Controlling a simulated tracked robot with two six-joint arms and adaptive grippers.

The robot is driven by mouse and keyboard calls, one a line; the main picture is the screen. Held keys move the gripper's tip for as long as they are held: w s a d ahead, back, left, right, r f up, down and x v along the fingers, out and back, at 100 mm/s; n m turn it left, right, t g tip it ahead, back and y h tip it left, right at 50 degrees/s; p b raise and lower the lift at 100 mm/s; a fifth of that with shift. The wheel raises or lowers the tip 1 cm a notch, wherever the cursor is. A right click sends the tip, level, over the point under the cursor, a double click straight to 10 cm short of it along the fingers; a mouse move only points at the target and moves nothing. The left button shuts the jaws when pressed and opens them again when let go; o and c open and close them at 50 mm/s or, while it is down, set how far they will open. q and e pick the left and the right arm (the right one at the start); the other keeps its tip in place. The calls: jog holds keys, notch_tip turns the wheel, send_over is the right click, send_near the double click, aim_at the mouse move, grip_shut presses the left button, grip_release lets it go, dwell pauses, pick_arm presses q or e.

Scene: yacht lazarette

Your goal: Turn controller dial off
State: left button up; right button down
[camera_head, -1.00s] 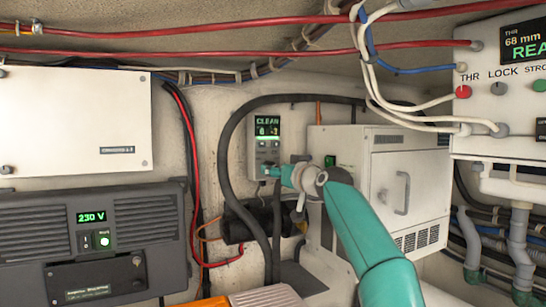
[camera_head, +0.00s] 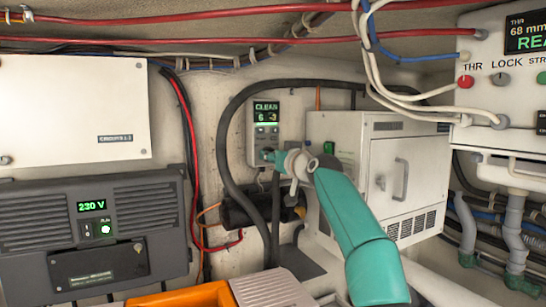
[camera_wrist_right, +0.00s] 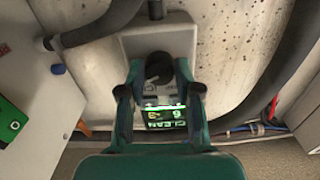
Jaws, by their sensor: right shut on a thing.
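The controller (camera_head: 265,119) is a small grey box on the back wall with a lit green display reading CLEAN. Its dial is at the lower end, mostly hidden by my gripper in the head view. In the right wrist view the controller (camera_wrist_right: 178,38) appears upside down, with the black dial (camera_wrist_right: 159,66) between my fingers. My right gripper (camera_head: 272,156) reaches the lower part of the controller, and its fingers (camera_wrist_right: 159,76) are closed around the dial. The dial's pointer cannot be made out. My left gripper is not in view.
A white cabinet (camera_head: 345,170) with a handle stands just right of the controller. A thick black hose (camera_head: 225,150) loops around its left side. A dark 230 V unit (camera_head: 95,235) is at left. An orange object (camera_head: 185,296) lies at the bottom.

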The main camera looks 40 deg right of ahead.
jog(key=shift+n, duration=0.4)
jog(key=n, duration=2.6)
jog(key=shift+w+f, duration=0.2)
jog(key=shift+f, duration=0.05)
jog(key=shift+n, duration=0.3)
jog(key=c, duration=1)
grip_release()
jog(key=shift+o, duration=1.1)
jog(key=shift+r, duration=0.15)
